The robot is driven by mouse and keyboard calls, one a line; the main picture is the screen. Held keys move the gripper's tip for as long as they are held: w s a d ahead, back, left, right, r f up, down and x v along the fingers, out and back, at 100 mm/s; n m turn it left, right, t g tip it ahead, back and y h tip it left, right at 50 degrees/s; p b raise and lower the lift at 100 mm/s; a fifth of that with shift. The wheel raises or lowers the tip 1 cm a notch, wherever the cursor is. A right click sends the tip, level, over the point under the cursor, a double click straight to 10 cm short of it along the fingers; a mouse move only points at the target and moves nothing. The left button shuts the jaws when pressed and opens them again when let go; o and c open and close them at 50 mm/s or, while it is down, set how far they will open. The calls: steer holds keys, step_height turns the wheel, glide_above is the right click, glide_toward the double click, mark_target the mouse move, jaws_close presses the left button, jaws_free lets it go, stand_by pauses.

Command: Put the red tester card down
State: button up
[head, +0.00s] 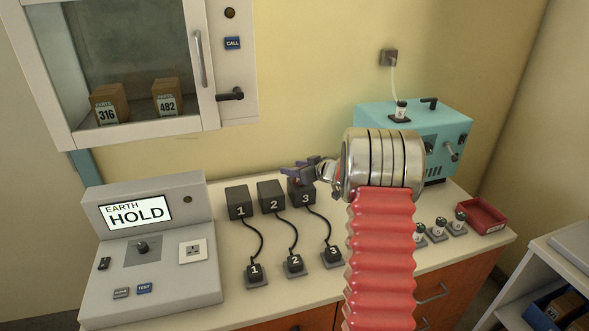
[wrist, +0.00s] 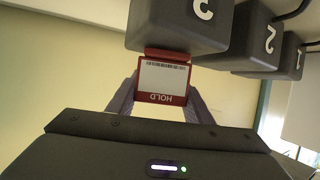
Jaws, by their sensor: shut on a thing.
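My gripper (wrist: 160,100) is shut on the card, one dark finger at each side. The card's far edge is right by the black block numbered 3 (wrist: 178,22); I cannot tell whether they touch. In the head view my gripper (head: 305,172) is at block 3 (head: 301,193), partly in front of it, and the card is not clearly visible there.
Black blocks 1 (head: 240,203) and 2 (head: 271,196) stand left of block 3, cabled to numbered plugs in front. A grey console (head: 155,250) reads EARTH HOLD.

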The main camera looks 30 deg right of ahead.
steer(key=shift+f, duration=0.1)
steer(key=o, duration=1)
steer(key=v, duration=1.2)
steer(key=shift+s, duration=0.1)
